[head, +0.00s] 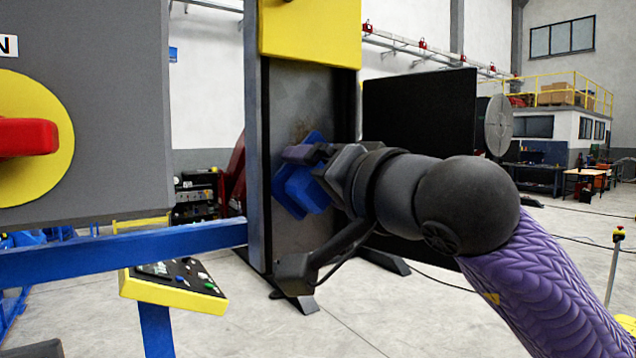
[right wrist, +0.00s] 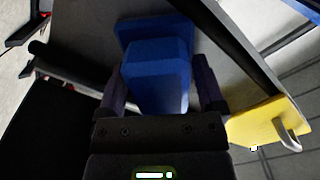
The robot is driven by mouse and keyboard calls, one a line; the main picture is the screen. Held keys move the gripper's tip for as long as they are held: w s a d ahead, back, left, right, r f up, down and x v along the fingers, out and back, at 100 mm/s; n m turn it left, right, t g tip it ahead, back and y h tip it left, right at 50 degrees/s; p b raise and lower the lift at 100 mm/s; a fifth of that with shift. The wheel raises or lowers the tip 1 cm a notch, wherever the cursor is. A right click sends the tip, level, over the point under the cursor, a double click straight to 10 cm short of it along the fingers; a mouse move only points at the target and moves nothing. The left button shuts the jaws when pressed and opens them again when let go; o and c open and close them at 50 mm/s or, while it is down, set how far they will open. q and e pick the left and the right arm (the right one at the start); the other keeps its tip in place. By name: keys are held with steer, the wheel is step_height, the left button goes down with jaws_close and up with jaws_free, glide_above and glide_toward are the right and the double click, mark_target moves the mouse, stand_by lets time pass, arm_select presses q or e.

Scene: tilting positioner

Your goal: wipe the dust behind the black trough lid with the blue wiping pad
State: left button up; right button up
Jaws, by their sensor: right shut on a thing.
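The blue wiping pad (head: 300,190) is held by my right gripper (head: 322,165) against or just in front of a grey upright plate (head: 298,90). I cannot tell whether it touches. In the right wrist view, the pad's block (right wrist: 157,75) sits between the two fingers of the gripper (right wrist: 160,92). The black trough lid (head: 420,108) stands swung open to the right of the plate. A brownish dust patch (head: 302,128) shows on the plate just above the pad. The pad and gripper hide part of the plate. My left gripper is out of view.
A yellow panel (head: 310,32) covers the plate's top, and a blue post (head: 257,140) edges its left. A grey box with a red switch (head: 28,137) stands at the left. A blue rail (head: 120,252) and a yellow control panel (head: 174,284) are in front.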

mark_target(303, 118)
step_height(303, 118, up, 7)
steer(key=p, duration=0.4)
steer(key=shift+p, duration=0.3)
steer(key=shift+f+b, duration=0.25)
steer(key=shift+b, duration=0.15)
step_height(303, 118, down, 7)
steer(key=b, duration=0.7)
step_height(303, 118, down, 5)
steer(key=b, duration=0.4)
steer(key=shift+r+b, duration=0.2)
steer(key=shift+b, duration=0.2)
steer(key=shift+r, duration=0.2)
steer(key=b+v, duration=0.2)
steer(key=v, duration=0.4)
steer(key=shift+b, duration=0.3)
